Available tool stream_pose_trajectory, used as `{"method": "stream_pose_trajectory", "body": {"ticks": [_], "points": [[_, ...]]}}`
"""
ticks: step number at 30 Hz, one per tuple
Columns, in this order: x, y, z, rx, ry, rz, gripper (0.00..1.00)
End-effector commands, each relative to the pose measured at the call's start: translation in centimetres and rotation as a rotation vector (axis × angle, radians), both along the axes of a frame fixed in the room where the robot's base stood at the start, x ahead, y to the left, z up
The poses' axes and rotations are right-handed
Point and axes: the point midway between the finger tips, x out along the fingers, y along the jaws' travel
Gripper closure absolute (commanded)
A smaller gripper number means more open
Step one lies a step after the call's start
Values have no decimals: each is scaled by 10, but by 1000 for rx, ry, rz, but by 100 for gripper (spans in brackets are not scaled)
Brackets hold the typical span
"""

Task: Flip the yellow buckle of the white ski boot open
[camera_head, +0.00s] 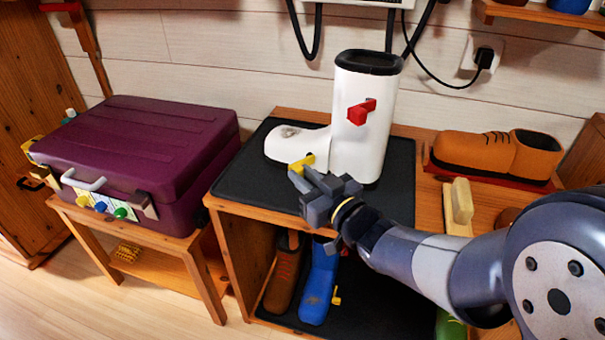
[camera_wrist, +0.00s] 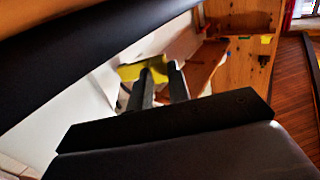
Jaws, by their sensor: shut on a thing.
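The white ski boot (camera_head: 358,110) stands upright on the black mat (camera_head: 255,165) on top of the wooden bench, its toe pointing left. A red buckle (camera_head: 361,111) sits high on its shaft. The yellow buckle (camera_head: 303,162) is low on the boot, near the instep. My gripper (camera_head: 300,172) reaches in from the right and is shut on the yellow buckle. In the wrist view, the yellow buckle (camera_wrist: 143,70) is at the tips of my gripper's fingers (camera_wrist: 162,80). The fingers hide part of the buckle, and its exact angle is hard to tell.
A purple suitcase (camera_head: 140,145) stands on a low table at left. A blue boot (camera_head: 319,283) and a brown one (camera_head: 283,275) are on the lower shelf. Cables hang behind the white boot.

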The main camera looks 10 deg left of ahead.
Motion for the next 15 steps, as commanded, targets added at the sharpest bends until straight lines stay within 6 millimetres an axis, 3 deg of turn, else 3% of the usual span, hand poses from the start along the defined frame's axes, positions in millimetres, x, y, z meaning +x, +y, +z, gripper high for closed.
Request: {"method": "stream_pose_trajectory", "body": {"ticks": [10,11,15], "points": [[0,-1,0,1,0,7,100],[0,-1,0,1,0,7,81],[0,-1,0,1,1,7,70]]}}
